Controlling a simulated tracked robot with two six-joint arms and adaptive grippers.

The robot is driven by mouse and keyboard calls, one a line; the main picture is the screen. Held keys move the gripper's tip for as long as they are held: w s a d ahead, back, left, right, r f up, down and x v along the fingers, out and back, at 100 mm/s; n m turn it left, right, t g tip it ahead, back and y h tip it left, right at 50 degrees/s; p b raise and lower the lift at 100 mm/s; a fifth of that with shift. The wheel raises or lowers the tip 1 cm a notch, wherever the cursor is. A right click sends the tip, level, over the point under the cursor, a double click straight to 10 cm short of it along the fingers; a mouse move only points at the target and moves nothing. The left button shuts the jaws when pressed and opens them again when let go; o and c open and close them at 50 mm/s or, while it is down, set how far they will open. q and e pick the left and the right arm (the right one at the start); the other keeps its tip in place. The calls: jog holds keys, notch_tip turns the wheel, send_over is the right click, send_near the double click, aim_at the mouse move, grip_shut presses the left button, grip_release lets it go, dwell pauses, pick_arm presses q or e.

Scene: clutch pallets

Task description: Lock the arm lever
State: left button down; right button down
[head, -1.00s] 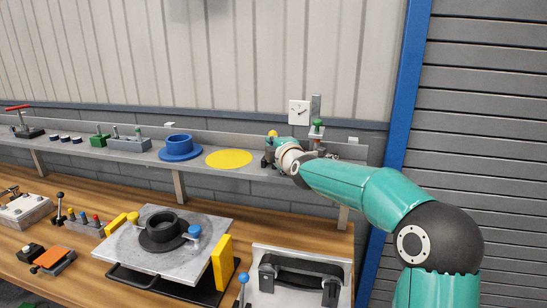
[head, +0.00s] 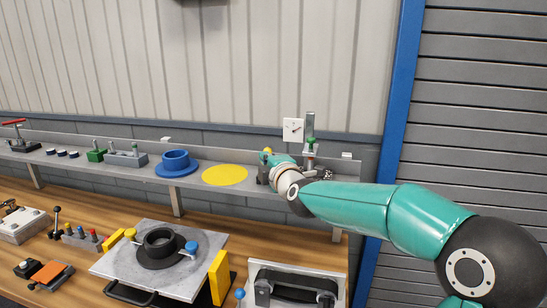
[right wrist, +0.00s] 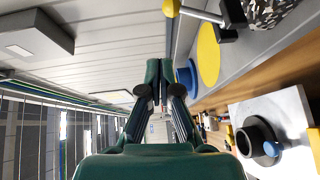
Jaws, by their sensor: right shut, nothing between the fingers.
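On the right end of the shelf, a lever with a yellow ball knob (head: 267,151) shows just left of my right gripper (head: 279,159). In the right wrist view, the yellow ball (right wrist: 171,8) sits on a short silver rod joined to a black arm (right wrist: 232,16). My right gripper (right wrist: 158,84) is shut and empty, its fingertips together and apart from the ball. My wrist hides much of the lever's base in the head view. I cannot tell whether the lever is locked. My left gripper is not in view.
A green-knobbed upright device (head: 311,148) and a dial gauge (head: 293,130) stand behind my wrist. A yellow disc (head: 225,175) and blue flanged ring (head: 176,164) lie left on the shelf (head: 130,166). Below are a grey plate (head: 130,263) and a black-handled case (head: 335,270).

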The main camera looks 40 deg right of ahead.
jog(key=s, duration=0.1)
jog(key=s+a+r, duration=0.1)
jog(key=s, duration=0.2)
jog(key=shift+s+a+r, duration=0.3)
jog(key=shift+a+r, duration=0.05)
jog(key=shift+r, duration=0.05)
